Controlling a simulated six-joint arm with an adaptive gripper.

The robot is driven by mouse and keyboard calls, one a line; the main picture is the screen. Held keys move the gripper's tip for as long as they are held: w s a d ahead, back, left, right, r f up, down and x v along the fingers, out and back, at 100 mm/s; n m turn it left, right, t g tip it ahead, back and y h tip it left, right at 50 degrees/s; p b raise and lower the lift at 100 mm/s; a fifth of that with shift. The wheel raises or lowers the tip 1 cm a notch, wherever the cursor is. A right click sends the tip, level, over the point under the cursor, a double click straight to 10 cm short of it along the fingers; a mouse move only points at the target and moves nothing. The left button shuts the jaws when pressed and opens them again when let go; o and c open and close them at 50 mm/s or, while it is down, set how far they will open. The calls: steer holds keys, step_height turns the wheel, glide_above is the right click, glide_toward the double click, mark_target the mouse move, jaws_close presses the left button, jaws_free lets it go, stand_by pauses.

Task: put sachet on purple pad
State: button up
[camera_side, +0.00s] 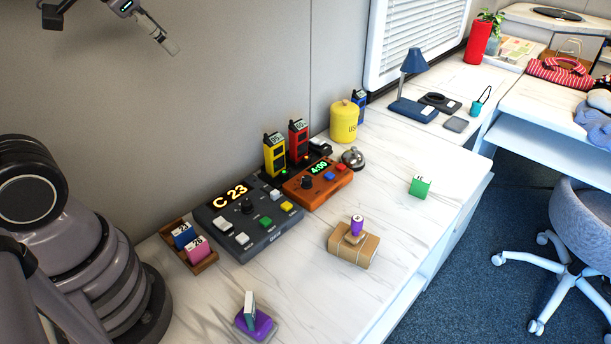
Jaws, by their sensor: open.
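A purple pad (264,326) lies at the front of the white table, near the bottom of the side view. A thin pale slab with a dark green side (249,306) stands upright on it or right against it; I cannot tell whether this is the sachet. A small green block with a white labelled top (420,187) sits apart on the right of the table. My gripper (167,42) is high at the upper left, partly cut off by the top edge, far from the pad. It is open, and I see nothing held in it.
Behind are a dark console (240,236), an orange timer box (322,188), a bell (353,158) and a yellow canister (343,122). A wooden tray (205,262) holds blue and pink cards. The front right tabletop is clear.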

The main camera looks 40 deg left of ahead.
steer(key=s+d+f+n+g+h, duration=0.1)
steer(key=s+d+n+h, duration=0.1)
steer(key=s, duration=0.7)
steer(key=shift+s+d+f+n+g, duration=0.15)
steer(key=shift+s+d+n+g, duration=0.15)
steer(key=shift+d, duration=0.6)
